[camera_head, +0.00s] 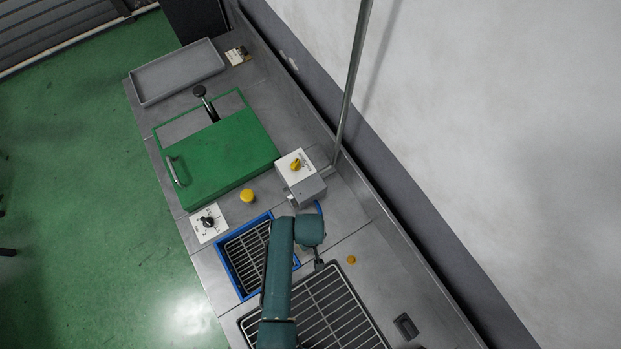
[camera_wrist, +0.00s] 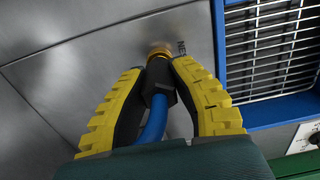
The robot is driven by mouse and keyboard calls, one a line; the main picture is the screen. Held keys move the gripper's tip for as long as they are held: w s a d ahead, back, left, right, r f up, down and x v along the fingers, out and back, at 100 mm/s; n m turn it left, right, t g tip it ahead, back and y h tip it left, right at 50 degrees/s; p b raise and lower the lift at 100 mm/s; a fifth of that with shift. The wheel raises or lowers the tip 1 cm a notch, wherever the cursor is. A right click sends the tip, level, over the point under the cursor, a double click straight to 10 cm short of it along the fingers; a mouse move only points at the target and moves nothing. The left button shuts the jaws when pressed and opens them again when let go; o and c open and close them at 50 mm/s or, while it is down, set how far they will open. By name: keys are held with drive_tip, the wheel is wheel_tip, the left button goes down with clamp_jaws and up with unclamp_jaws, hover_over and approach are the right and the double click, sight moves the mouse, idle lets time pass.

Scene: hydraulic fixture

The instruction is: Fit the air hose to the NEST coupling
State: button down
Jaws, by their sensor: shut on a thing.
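In the wrist view my gripper (camera_wrist: 159,72), with yellow ribbed fingers, is shut on the dark end fitting (camera_wrist: 159,76) of the blue air hose (camera_wrist: 154,122). The hose runs back between the fingers towards the palm. A brass coupling (camera_wrist: 160,51) on the grey metal surface lies right at the front of the fitting, in line with it. I cannot tell whether it is seated or only touching. A partly hidden label beginning "NE" (camera_wrist: 181,47) is beside the coupling.
A blue-framed grille tray (camera_head: 230,268) lies close to the coupling. A larger wire rack (camera_head: 340,300), a green lidded box (camera_head: 215,160), a white-topped grey box (camera_head: 305,185), a yellow button (camera_head: 247,196) and an orange-yellow fitting (camera_head: 351,259) share the bench. A wall bounds the right side.

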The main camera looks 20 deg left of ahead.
drive_tip(key=shift+f, duration=0.4)
idle(0.5)
drive_tip(key=m, duration=0.3)
drive_tip(key=shift+r+p, duration=0.15)
drive_tip(key=shift+p, duration=0.25)
drive_tip(key=shift+m, duration=1.2)
drive_tip(key=m+p, duration=0.1)
drive_tip(key=m, duration=0.4)
drive_tip(key=shift+f, duration=0.2)
drive_tip(key=c, duration=1.3)
unclamp_jaws()
drive_tip(key=shift+s+m, duration=0.1)
drive_tip(key=shift+m, duration=0.5)
drive_tip(key=o, duration=0.4)
